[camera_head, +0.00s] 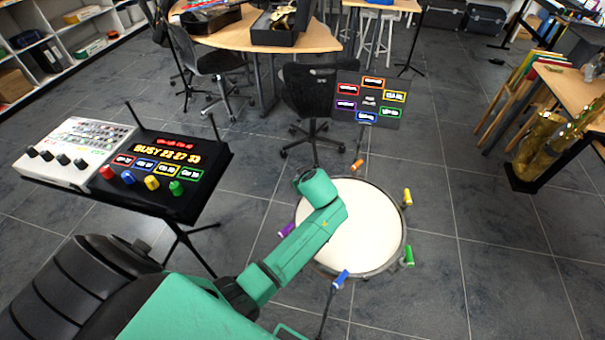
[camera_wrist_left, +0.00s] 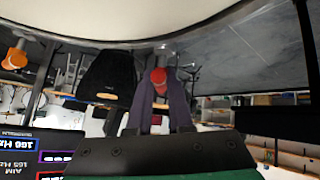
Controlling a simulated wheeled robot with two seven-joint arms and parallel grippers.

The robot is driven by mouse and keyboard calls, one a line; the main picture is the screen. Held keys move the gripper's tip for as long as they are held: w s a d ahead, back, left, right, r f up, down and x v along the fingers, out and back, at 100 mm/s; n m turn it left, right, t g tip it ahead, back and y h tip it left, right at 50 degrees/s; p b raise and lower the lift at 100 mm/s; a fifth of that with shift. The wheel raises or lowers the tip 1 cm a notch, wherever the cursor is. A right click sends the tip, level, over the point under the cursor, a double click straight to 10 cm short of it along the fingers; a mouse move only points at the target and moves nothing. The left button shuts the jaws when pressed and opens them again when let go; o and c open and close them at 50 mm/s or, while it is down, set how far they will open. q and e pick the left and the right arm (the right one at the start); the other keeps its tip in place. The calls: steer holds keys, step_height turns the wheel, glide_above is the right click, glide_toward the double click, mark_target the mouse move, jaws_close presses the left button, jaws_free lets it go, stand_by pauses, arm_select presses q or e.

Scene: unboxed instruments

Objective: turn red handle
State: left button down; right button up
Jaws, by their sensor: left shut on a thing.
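A round drum (camera_head: 365,225) with a white head stands on the floor, with coloured handles around its rim. In the left wrist view the red handle (camera_wrist_left: 158,74) sits between the two dark fingers of my left gripper (camera_wrist_left: 160,88), which is shut on it below the drum's rim. In the head view the green left arm reaches across the drum's left side, and its wrist hides the red handle and the fingers. The right gripper is in neither view.
Other handles are orange (camera_head: 357,165), yellow (camera_head: 407,197), green (camera_head: 409,257), blue (camera_head: 340,279) and purple (camera_head: 286,230). A dark panel with coloured labels (camera_head: 369,100) stands behind the drum. A black console (camera_head: 165,175) reading "BUSY" stands left. Floor right of the drum is clear.

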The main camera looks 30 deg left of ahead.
arm_select(q)
steer(key=m+h+p, duration=0.2)
steer(key=p, duration=0.1)
steer(key=m+t+h+p, duration=0.1)
steer(key=m+h+p, duration=0.1)
steer(key=m+p, duration=0.1)
steer(key=m+t+h+p, duration=0.1)
steer(key=m+h+p, duration=0.1)
steer(key=m, duration=0.1)
steer(key=shift+w+a+r+p, duration=0.1)
steer(key=shift+a+r+p, duration=0.15)
steer(key=shift+r+p, duration=0.15)
steer(key=shift+f+m+h, duration=0.1)
steer(key=shift+m+h, duration=0.2)
steer(key=shift+m, duration=0.3)
steer(key=shift+w+f+m+h, duration=0.1)
steer(key=shift+f+m+h, duration=0.1)
steer(key=shift+m+h, duration=0.55)
steer(key=shift+d+f+m+h+b, duration=0.15)
steer(key=shift+m+h+b, duration=0.5)
steer(key=shift+m, duration=0.5)
steer(key=shift+g, duration=0.3)
steer(key=shift+d+m+h, duration=0.1)
steer(key=shift+m+h, duration=0.2)
steer(key=shift+h, duration=0.1)
steer(key=c, duration=0.8)
jaws_free()
steer(key=shift+c, duration=0.2)
steer(key=shift+w, duration=0.1)
